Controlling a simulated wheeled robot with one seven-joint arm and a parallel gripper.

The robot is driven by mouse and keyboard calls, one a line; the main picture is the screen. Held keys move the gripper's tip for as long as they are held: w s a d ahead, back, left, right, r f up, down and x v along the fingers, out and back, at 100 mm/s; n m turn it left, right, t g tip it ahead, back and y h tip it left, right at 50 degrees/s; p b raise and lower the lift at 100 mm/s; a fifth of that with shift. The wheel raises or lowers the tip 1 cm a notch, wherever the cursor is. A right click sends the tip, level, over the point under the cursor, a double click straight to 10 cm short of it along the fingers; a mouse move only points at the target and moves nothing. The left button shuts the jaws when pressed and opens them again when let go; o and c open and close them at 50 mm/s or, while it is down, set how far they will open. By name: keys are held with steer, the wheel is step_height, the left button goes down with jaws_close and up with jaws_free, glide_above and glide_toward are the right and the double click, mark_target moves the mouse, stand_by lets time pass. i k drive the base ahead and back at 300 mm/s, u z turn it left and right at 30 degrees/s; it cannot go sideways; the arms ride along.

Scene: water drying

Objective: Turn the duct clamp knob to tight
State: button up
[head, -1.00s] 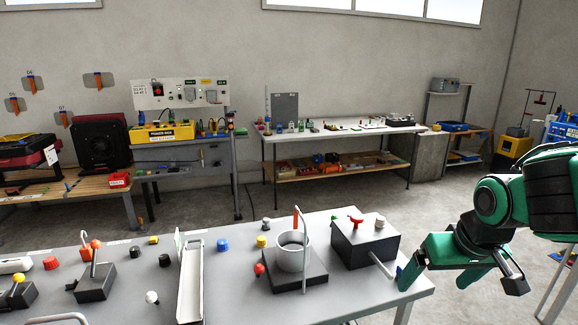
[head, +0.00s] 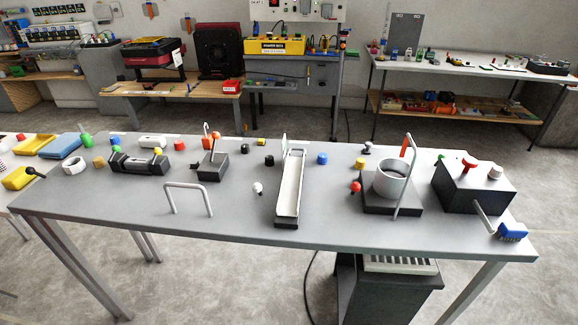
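A short grey cylinder (head: 393,180), which looks like the duct of the clamp, stands on a dark square base (head: 376,208) on the right part of the grey table. A thin metal hoop (head: 409,170) rises beside it. A small red knob (head: 355,187) sits at the left of the cylinder; I cannot tell whether it is the clamp knob or how tight it is. A dark box (head: 470,190) to the right carries a red handle (head: 469,162) and a pale knob (head: 495,173) on top. A rod at its front leads towards a blue piece (head: 511,232). My gripper is out of view.
The grey table (head: 240,222) also holds a white tray (head: 289,185), a metal arch handle (head: 187,185), a blue knob (head: 322,158) and several small fixtures. A dark cabinet (head: 385,290) stands underneath. Clear floor lies behind the table, before the back benches.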

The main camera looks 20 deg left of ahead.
mark_target(360, 164)
steer(key=u, duration=1.05)
steer(key=i, duration=0.75)
steer(key=z, duration=0.05)
